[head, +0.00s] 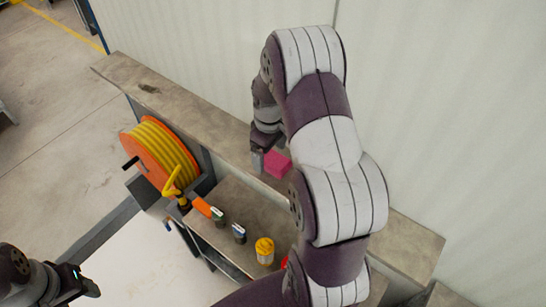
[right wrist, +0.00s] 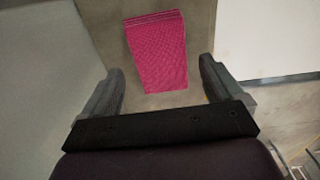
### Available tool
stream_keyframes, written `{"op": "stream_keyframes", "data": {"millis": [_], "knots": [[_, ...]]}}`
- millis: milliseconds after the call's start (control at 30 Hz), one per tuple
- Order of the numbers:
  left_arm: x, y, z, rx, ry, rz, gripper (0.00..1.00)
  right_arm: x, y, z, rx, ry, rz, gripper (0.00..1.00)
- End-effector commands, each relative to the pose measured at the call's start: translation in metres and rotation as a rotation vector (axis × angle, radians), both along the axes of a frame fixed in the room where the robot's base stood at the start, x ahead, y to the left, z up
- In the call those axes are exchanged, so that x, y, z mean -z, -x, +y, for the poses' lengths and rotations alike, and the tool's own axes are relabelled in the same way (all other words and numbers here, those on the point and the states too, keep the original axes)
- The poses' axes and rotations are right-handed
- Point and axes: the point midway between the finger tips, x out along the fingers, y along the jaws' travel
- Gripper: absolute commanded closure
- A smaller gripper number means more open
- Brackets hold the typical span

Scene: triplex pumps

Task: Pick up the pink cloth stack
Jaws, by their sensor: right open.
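The pink cloth stack (head: 278,165) lies on the long upper ledge (head: 215,122) against the wall in the head view. In the right wrist view the pink cloth stack (right wrist: 158,52) lies ahead of the jaws, between the lines of the two fingers. My right gripper (head: 260,158) is right beside the stack in the head view, partly hidden by my arm. In the wrist view the right gripper (right wrist: 162,92) is open with nothing held between its fingers. My left gripper (head: 82,287) is at the lower left, away from the stack; its jaw opening is unclear.
An orange reel with yellow hose (head: 150,155) stands left of the lower shelf (head: 245,205). On that shelf are a yellow-capped container (head: 264,250), small dark bottles (head: 239,233) and an orange item (head: 202,207). The wall (head: 440,100) bounds the ledge behind.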

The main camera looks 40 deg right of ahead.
Motion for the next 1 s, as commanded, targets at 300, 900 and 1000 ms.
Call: {"op": "stream_keyframes", "data": {"millis": [300,900,1000], "knots": [[0.000,0.000,0.000,0.000,0.000,0.001,0.45,0.004,0.000,0.000,0.001,0.001,-0.001,0.29],[0.012,0.000,0.000,0.000,0.000,0.001,0.45,-0.038,-0.002,-0.001,0.001,0.003,-0.007,0.67],[0.016,0.000,0.000,0.000,0.000,0.001,0.45,-0.063,-0.002,-0.001,0.001,0.003,-0.007,0.67]]}}
